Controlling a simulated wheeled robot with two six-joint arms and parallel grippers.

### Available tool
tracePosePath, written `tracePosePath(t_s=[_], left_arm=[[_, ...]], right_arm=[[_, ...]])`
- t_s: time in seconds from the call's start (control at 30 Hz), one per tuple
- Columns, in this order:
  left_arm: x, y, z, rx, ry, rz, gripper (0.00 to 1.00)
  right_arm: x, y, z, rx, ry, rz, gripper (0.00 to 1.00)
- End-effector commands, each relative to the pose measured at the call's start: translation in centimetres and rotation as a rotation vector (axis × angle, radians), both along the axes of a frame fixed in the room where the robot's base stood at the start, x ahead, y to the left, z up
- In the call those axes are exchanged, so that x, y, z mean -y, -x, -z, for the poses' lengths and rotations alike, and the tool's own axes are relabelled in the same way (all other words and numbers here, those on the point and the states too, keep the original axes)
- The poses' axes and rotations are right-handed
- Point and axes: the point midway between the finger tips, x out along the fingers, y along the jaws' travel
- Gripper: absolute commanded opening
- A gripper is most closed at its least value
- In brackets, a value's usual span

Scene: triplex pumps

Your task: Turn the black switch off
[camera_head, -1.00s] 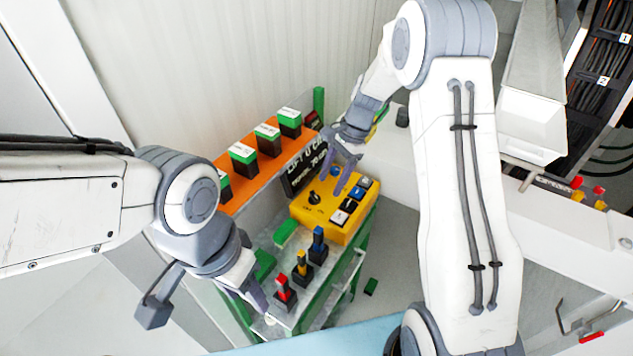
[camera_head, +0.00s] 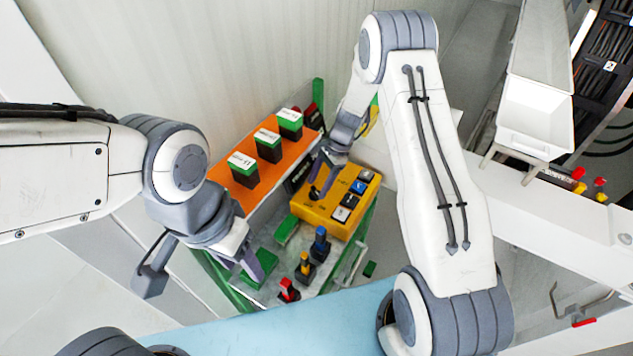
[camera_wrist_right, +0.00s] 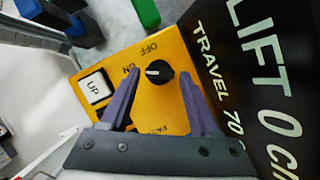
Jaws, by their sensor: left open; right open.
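The black switch (camera_wrist_right: 159,72) is a round knob with a white mark on the yellow control box (camera_head: 318,209). In the right wrist view, OFF and ON labels stand beside it, and its white mark points toward ON. My right gripper (camera_head: 322,192) is open at the box and hides the knob in the head view. In the right wrist view its two fingers (camera_wrist_right: 157,85) lie on either side of the knob, with gaps to it. My left gripper (camera_head: 255,275) is open and empty over the left part of the bench, away from the box.
Push buttons (camera_head: 345,207) sit on the box's right side. Red, yellow and blue levers (camera_head: 305,266) stand in front of it. Green-topped black blocks (camera_head: 268,147) stand on an orange shelf behind. A black sign (camera_wrist_right: 250,70) rises close beside the right gripper.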

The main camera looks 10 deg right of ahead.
Motion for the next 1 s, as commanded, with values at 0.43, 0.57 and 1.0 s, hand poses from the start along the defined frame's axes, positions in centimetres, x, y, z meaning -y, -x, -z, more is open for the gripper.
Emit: tracePosePath(t_s=[0.43, 0.57, 1.0], left_arm=[[0.0, 0.0, -0.41, 0.0, 0.0, 0.001, 0.5], [0.0, 0.0, -0.41, 0.0, 0.0, 0.001, 0.5], [0.0, 0.0, 0.12, 0.0, 0.0, 0.0, 0.5]], right_arm=[[-0.69, 0.08, 1.24, 0.002, 0.001, -0.004, 0.62], [-0.68, 0.09, 1.22, 0.0, 0.001, -0.003, 0.13], [-0.64, 0.16, 1.28, 0.0, 0.0, 0.071, 0.0]])
